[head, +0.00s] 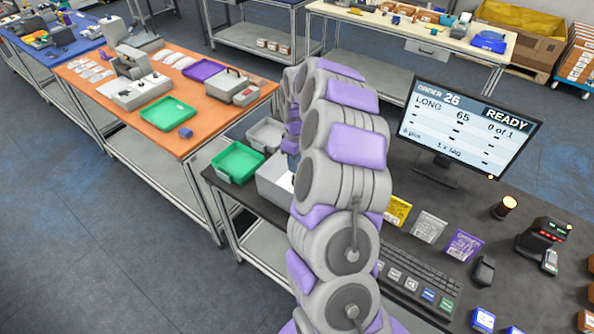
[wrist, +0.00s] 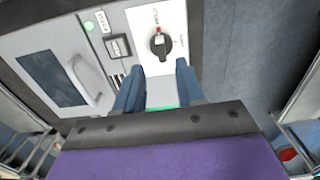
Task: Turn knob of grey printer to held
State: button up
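In the wrist view, the grey printer (wrist: 75,20) fills the upper left, with a dark window and a handle on its face. Its black knob (wrist: 159,43) sits on a white plate with small lettering and a red mark above it. The lettering is too small to read surely. My gripper (wrist: 157,72) is open, with its two blue-grey fingers apart. The fingertips point toward the knob and lie just below it in the picture, with nothing visible between them. In the head view, my arm hides the gripper and I cannot make out the knob.
In the wrist view, a green light (wrist: 89,26) and a black switch (wrist: 117,44) sit left of the knob. In the head view, the dark desk (head: 410,250) holds a monitor (head: 463,127) and keyboard (head: 415,282). A green bin (head: 236,163) stands left of my arm.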

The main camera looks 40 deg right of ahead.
aim_at(295, 177)
notch_tip(295, 177, up, 11)
dwell(0.3)
dwell(0.4)
jog(key=s+a+r+b, duration=0.2)
jog(key=s+a, duration=0.4)
jog(key=a, duration=0.3)
jog(key=s+a+r+b, duration=0.1)
jog(key=s+a+b, duration=0.1)
jog(key=s+a, duration=0.65)
jog(key=s+a+f+m+g+b, duration=0.1)
jog(key=s+a+f+m, duration=0.1)
jog(key=s, duration=0.8)
jog(key=s+a+f+m+b, duration=0.2)
jog(key=s+a+f, duration=0.3)
jog(key=s, duration=0.6)
jog(key=shift+s+a+g, duration=0.25)
jog(key=shift+a+g, duration=0.15)
jog(key=shift+a, duration=0.05)
